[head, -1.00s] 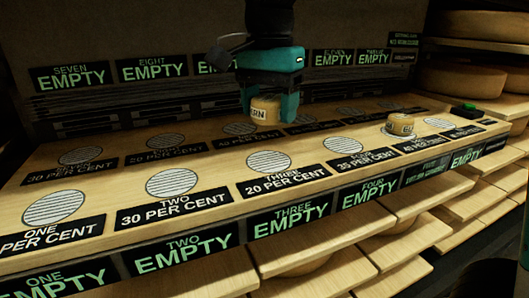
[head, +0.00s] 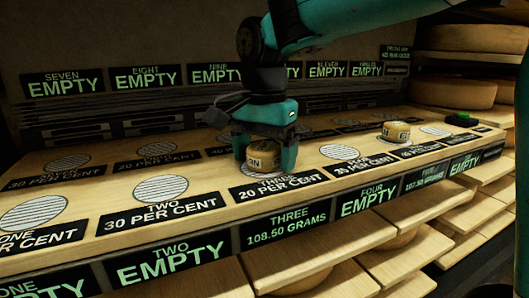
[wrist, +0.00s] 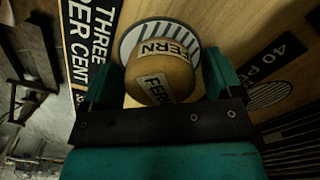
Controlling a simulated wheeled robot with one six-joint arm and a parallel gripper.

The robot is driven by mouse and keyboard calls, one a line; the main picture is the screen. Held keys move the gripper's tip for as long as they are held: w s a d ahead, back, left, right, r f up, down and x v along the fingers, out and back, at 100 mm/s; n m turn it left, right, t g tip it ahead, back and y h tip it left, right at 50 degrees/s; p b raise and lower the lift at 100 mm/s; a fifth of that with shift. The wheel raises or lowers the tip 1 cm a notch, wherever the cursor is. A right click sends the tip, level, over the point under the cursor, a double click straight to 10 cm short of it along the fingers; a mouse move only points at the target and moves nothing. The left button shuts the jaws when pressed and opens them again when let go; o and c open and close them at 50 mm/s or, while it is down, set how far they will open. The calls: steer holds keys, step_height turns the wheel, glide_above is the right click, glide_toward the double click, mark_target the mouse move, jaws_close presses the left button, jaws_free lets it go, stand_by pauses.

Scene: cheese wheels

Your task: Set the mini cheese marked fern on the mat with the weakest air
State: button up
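The mini cheese marked fern (head: 263,160) is a small pale-brown wheel with a FERN label. It sits at mat three, labelled 20 per cent, and the display below (head: 285,226) reads 108.50 grams. In the wrist view the cheese (wrist: 160,85) is over the striped round mat (wrist: 130,38), whose rim shows around its far side. My gripper (head: 265,157) has one finger on each side of the cheese, seemingly against it. The fingers also show in the wrist view (wrist: 163,85). The finger contact is dark and hard to see.
Mat two (head: 160,188) reads 30 per cent and is bare. Mat four (head: 340,151) is bare. Another small cheese (head: 396,131) stands further right, with display five (head: 424,181) reading 107.50 grams. Back-row labels are partly unreadable. Large cheese wheels (head: 455,93) fill shelves at right.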

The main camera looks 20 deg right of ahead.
mark_target(264, 145)
step_height(264, 145, up, 12)
steer(key=p, duration=0.5)
steer(key=shift+r, duration=0.15)
